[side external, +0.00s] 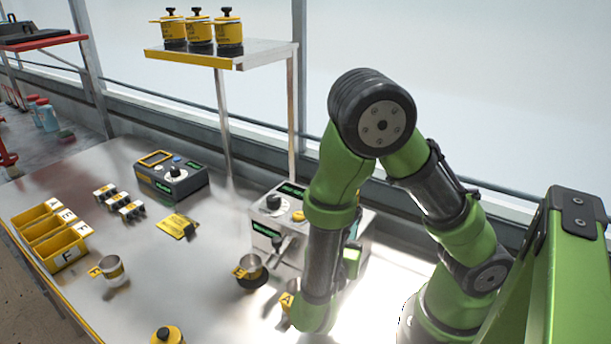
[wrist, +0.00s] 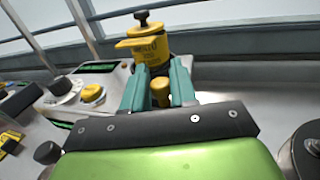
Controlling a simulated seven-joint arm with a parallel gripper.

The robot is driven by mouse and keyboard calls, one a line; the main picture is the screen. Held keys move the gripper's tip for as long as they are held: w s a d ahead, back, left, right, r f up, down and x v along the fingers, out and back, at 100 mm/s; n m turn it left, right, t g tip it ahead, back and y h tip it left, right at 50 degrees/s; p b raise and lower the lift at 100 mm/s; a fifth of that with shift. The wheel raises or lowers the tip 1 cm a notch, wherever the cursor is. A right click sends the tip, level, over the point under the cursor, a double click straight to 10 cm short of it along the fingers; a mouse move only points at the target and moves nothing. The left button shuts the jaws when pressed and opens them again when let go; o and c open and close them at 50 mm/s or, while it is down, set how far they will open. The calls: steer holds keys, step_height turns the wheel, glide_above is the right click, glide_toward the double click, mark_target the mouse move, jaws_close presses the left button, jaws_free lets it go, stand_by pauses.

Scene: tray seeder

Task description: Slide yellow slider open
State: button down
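In the wrist view, the two teal fingers of my gripper (wrist: 160,82) stand apart on either side of a small yellow knob (wrist: 160,92), which looks like the slider's handle. The knob fills most of the gap; I cannot tell whether the fingers touch it. Just behind the fingertips is a yellow canister (wrist: 148,47) with a black top knob and a tab reaching left. The slider's track and opening are hidden. In the side view, my arm hides the fingers, the yellow knob and this canister.
The grey machine (side external: 264,237) with a yellow dial (wrist: 92,92) stands left of my gripper. Several canisters (side external: 228,35) sit on a raised shelf (side external: 265,55). Yellow bins (side external: 62,250) are at the far left.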

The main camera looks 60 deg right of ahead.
steer(key=shift+w, duration=2.05)
steer(key=c, duration=1)
jaws_free()
steer(key=shift+c, duration=0.2)
steer(key=shift+s+a, duration=0.1)
steer(key=v, duration=1.6)
steer(key=shift+a, duration=0.35)
steer(key=shift+s, duration=0.1)
